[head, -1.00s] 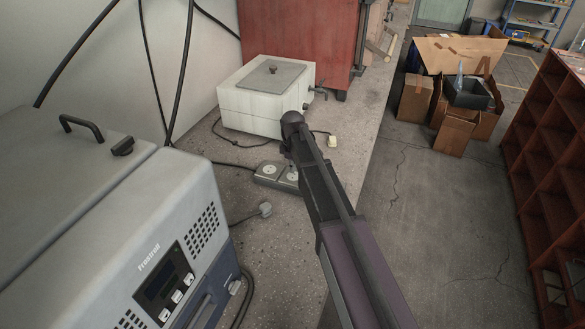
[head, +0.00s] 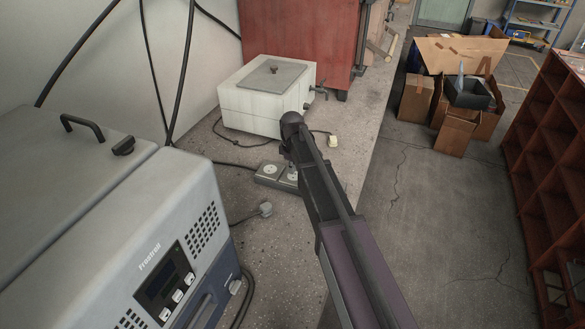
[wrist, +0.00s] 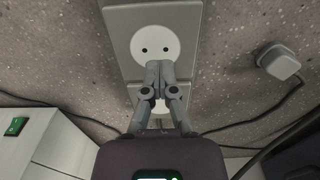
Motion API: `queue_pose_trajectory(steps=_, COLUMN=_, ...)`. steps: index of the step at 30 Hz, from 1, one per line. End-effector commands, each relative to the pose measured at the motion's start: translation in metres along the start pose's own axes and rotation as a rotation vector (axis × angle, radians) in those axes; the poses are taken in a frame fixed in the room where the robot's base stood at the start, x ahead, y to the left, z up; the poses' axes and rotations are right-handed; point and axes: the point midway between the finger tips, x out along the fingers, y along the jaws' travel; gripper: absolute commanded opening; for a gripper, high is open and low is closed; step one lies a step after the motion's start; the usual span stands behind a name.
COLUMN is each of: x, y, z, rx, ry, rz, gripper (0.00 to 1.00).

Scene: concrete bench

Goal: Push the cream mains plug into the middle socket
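The cream mains plug (head: 333,141) lies on the bench at the end of a dark cable, beyond my gripper and apart from it. The grey socket strip (head: 267,173) lies on the bench; my arm hides part of it in the head view. In the wrist view the strip (wrist: 124,40) shows an empty round socket (wrist: 155,46) with two holes. Another socket (wrist: 160,106) is mostly hidden behind my fingers. My gripper (wrist: 161,67) is over the strip, its fingertips together with nothing visible between them. Whether they touch the strip I cannot tell.
A grey plug (head: 265,209) lies on the bench beside the strip; it also shows in the wrist view (wrist: 280,61). A white lidded box (head: 255,100) stands behind the strip. A large grey-blue machine (head: 180,240) stands at the left.

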Motion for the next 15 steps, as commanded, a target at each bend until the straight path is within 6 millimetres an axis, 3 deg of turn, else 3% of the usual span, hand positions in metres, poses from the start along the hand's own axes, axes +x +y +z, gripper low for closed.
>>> queue_pose_trajectory(steps=15, x=-0.0001, y=-0.0110, z=-0.0021, rx=0.001, ry=-0.001, rz=-0.002, gripper=0.00)
